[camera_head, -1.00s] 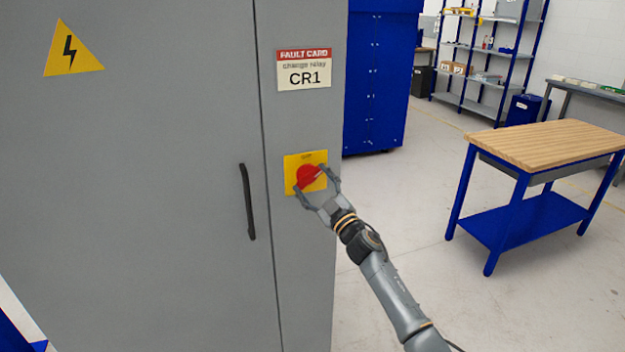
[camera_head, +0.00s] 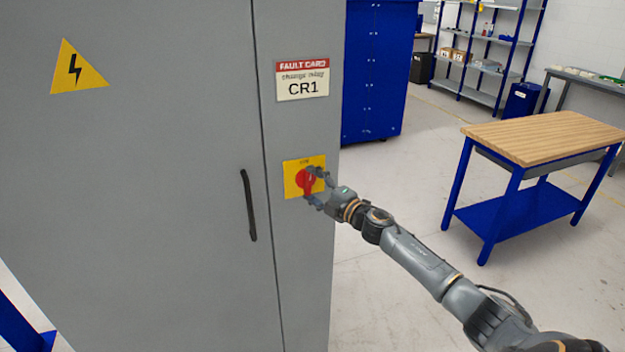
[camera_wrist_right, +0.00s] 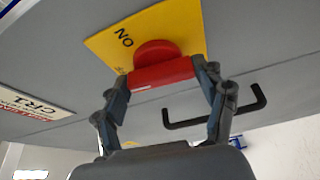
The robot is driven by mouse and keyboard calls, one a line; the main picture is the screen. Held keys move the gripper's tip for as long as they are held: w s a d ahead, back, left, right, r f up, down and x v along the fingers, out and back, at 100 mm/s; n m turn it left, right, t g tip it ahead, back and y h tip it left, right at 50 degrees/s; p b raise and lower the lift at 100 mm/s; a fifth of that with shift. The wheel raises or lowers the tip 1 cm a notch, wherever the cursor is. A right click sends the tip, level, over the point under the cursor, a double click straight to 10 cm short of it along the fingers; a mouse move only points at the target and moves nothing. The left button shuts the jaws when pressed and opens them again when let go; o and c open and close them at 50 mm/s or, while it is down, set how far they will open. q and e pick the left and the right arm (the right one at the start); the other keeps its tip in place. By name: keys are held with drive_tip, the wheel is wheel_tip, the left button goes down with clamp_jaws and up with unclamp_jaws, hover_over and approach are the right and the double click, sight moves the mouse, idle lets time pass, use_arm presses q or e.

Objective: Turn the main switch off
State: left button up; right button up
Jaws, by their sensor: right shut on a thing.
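The main switch is a red rotary knob (camera_head: 306,181) on a yellow plate (camera_head: 290,164) on the grey cabinet's narrow right panel. Its handle looks about upright in the head view. My right gripper (camera_head: 314,187) is shut on the red handle, coming in from the lower right. In the right wrist view, the red handle (camera_wrist_right: 160,75) lies between my right gripper's two fingers (camera_wrist_right: 163,92). The word "ON" shows on the yellow plate (camera_wrist_right: 150,28) beside the knob. My left gripper is not in view.
The cabinet door has a black bar handle (camera_head: 249,205) left of the switch. A fault card (camera_head: 302,81) reading CR1 is above it. A wood-topped blue workbench (camera_head: 540,137) stands to the right. Open floor lies between cabinet and bench.

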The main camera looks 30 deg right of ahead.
drive_tip(key=shift+n+p, duration=0.35)
drive_tip(key=shift+n, duration=0.15)
drive_tip(key=o, duration=1.2)
drive_tip(key=shift+c, duration=0.2)
drive_tip(key=s+d, duration=0.2)
drive_tip(key=s, duration=1)
drive_tip(key=shift+w, duration=0.1)
